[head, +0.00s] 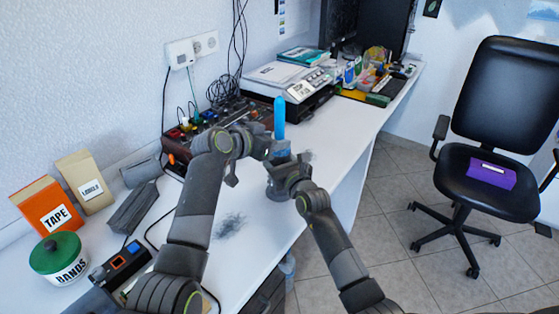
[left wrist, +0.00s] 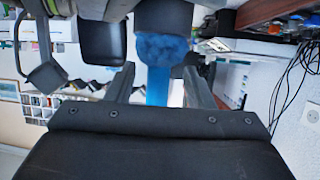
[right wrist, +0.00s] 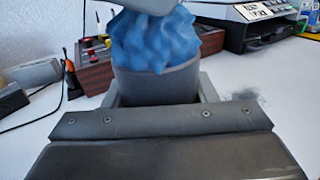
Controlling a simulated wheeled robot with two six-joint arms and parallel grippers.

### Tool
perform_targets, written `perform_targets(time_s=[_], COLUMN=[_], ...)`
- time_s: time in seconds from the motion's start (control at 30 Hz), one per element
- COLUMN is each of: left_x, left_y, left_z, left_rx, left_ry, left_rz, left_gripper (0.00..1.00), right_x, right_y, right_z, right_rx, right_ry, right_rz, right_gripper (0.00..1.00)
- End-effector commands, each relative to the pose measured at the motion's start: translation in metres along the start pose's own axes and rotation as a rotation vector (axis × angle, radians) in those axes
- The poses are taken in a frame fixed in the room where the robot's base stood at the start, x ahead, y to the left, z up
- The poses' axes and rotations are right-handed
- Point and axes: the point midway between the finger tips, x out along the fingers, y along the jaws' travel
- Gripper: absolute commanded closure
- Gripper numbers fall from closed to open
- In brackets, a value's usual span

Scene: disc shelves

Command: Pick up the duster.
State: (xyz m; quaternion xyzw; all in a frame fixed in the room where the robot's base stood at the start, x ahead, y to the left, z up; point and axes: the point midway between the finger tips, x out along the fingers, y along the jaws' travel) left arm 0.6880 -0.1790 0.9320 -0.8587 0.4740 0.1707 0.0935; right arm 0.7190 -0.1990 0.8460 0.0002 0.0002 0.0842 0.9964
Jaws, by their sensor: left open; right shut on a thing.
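The duster (head: 279,118) has a blue handle pointing up. Its fluffy blue head (right wrist: 155,38) sits in the mouth of a dark grey cup (right wrist: 158,83). My left gripper (head: 270,150) is open at the duster. In the left wrist view, which is upside down, the handle (left wrist: 157,88) stands between its open fingers, with the head and cup beyond. My right gripper (right wrist: 158,97) is shut on the cup. In the head view the cup (head: 277,187) is partly hidden by my arms, and I cannot tell whether it touches the desk.
On the white desk (head: 255,262), dark dust (head: 230,224) lies in front of the cup. A wooden rack (head: 215,125) and a printer-like machine (head: 290,82) stand behind. Boxes and a green-lidded tub (head: 58,258) are at left. A black chair (head: 490,170) stands right.

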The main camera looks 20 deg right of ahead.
Motion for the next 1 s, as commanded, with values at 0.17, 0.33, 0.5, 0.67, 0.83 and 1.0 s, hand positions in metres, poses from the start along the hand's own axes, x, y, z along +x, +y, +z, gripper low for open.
perform_targets(time_s=[0.17, 0.33, 0.5, 0.67, 0.83, 1.0], left_x=[0.018, 0.027, 0.029, 0.029, 0.029, 0.029], left_y=[0.001, 0.001, 0.001, 0.001, 0.001, 0.001], left_z=[0.001, 0.001, 0.001, 0.001, 0.001, 0.001], left_rx=[0.002, 0.0, 0.001, 0.001, 0.0, 0.0], left_ry=[-0.002, 0.0, 0.001, 0.001, 0.001, 0.001], left_rz=[0.0, -0.002, -0.003, -0.003, -0.003, -0.003], left_gripper=[0.52, 0.52, 0.52, 0.53, 0.76, 0.98], right_x=[0.0, 0.0, 0.0, 0.0, 0.0, 0.0], right_y=[0.0, 0.0, 0.0, 0.0, 0.0, 0.0], right_z=[0.0, 0.0, 0.0, 0.0, 0.0, 0.0], right_rx=[0.0, 0.0, 0.0, 0.0, 0.0, 0.0], right_ry=[0.0, 0.001, 0.001, 0.001, 0.001, 0.001], right_rz=[0.0, 0.0, 0.0, 0.0, 0.0, 0.0], right_gripper=[0.72, 0.72, 0.72, 0.72, 0.72, 0.72])
